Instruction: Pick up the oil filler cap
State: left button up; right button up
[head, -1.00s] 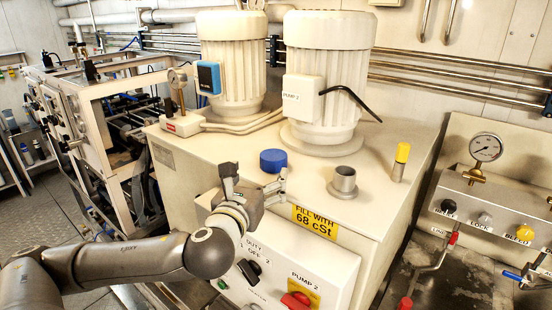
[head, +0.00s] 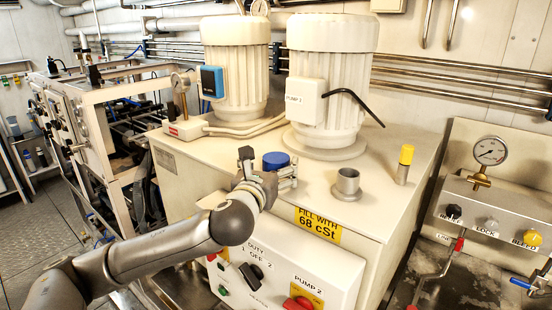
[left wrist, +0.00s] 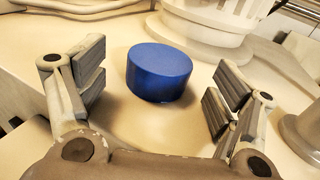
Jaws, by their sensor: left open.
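The oil filler cap is a round blue cap (head: 277,160) on the cream tank top, in front of the motors. In the left wrist view the blue cap (left wrist: 159,73) sits between and a little beyond the two fingers, and I see no finger touching it. My left gripper (head: 268,168) is at the front edge of the tank top, close to the cap's near side. In the left wrist view its fingers (left wrist: 155,88) are spread wide and empty. An open filler neck (head: 346,184) stands to the right of the cap. My right gripper is not in view.
Two cream motors (head: 331,80) stand behind the cap. A yellow-topped post (head: 405,163) is at the right of the tank top (head: 380,185). A switch panel (head: 275,278) is on the front below my arm. A gauge panel (head: 488,215) stands at far right.

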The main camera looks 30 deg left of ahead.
pick_arm(q)
jog(key=shift+p+x, duration=0.35)
jog(key=shift+x, duration=1.1)
jog(key=c, duration=1.1)
